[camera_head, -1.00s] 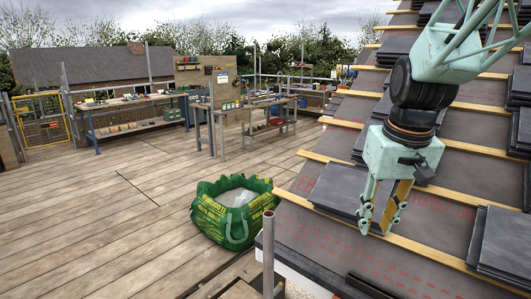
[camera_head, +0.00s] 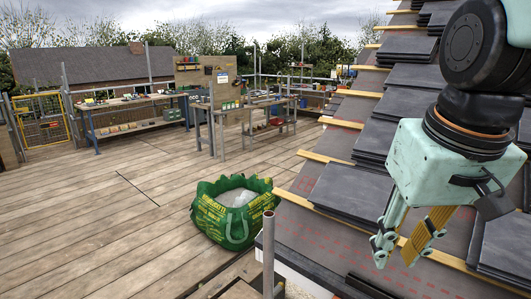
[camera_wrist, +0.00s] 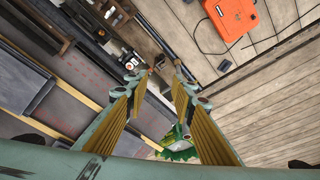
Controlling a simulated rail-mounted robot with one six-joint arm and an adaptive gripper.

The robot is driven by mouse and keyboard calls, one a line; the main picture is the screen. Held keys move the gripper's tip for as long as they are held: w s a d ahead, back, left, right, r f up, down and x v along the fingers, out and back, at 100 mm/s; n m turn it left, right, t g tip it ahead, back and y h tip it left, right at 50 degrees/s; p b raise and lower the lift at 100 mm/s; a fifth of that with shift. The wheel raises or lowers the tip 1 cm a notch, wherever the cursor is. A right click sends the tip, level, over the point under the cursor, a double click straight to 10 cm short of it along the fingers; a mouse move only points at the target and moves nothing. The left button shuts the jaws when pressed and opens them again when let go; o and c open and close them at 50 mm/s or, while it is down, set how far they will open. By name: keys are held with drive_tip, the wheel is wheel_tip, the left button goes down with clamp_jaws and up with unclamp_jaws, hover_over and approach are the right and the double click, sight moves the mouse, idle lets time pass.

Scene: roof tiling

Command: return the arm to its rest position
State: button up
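My gripper (camera_head: 396,252) is pale green with yellow pads and hangs at the right of the head view, over the lower part of the roof slope. Its fingers point down and are apart. In the wrist view the fingers (camera_wrist: 160,82) are also spread, with nothing between the tips. No tile is held. My arm is folded in at the upper right of the head view, close to the camera.
Stacks of dark slates (camera_head: 352,190) lie on the roof among wooden battens (camera_head: 318,157). A green bag (camera_head: 235,210) stands on the plank deck. Workbenches stand behind. An orange case (camera_wrist: 231,18) shows in the wrist view. The deck's middle is clear.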

drive_tip(key=s+a, duration=0.1)
drive_tip(key=s, duration=1.1)
drive_tip(key=shift+s+a+f+t, duration=0.2)
drive_tip(key=shift+s+t, duration=0.1)
drive_tip(key=shift+t, duration=0.1)
drive_tip(key=shift+r, duration=0.1)
drive_tip(key=shift+f+b, duration=1.5)
drive_tip(key=shift+f, duration=0.1)
drive_tip(key=shift+d, duration=0.1)
